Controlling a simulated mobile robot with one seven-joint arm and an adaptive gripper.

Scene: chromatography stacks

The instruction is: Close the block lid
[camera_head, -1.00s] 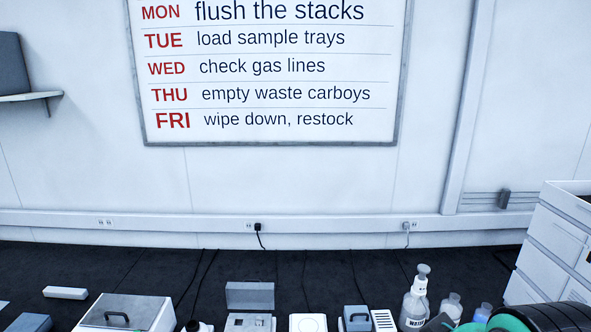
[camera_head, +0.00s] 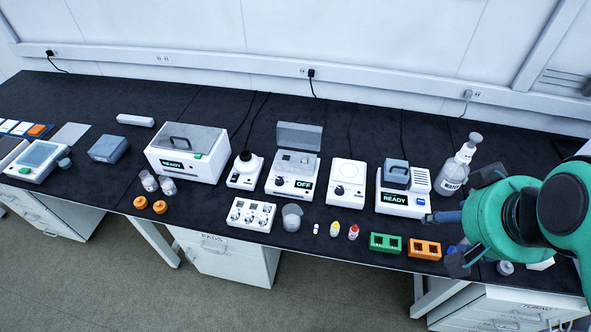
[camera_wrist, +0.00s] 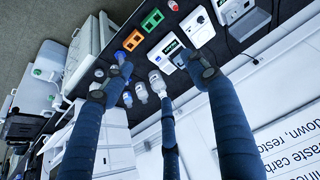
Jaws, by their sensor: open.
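A white instrument (camera_head: 290,188) marked OFF stands mid-bench in the head view. Its grey hinged lid (camera_head: 300,137) stands raised at the back, over a grey block top. To its right, a white unit (camera_head: 402,203) marked READY carries a grey block-like cover (camera_head: 396,174) with a dark handle, seated down. This unit also shows in the wrist view (camera_wrist: 170,48). My gripper (camera_head: 447,240) is right of the READY unit, at the bench's front, with dark blue fingers.
A flat-topped white device (camera_head: 346,182) stands between the two units. Green (camera_head: 385,242) and orange (camera_head: 424,248) racks, small vials and a beaker (camera_head: 292,217) line the front. A wash bottle (camera_head: 456,170) stands near my arm. A lidded bath (camera_head: 188,150) is left.

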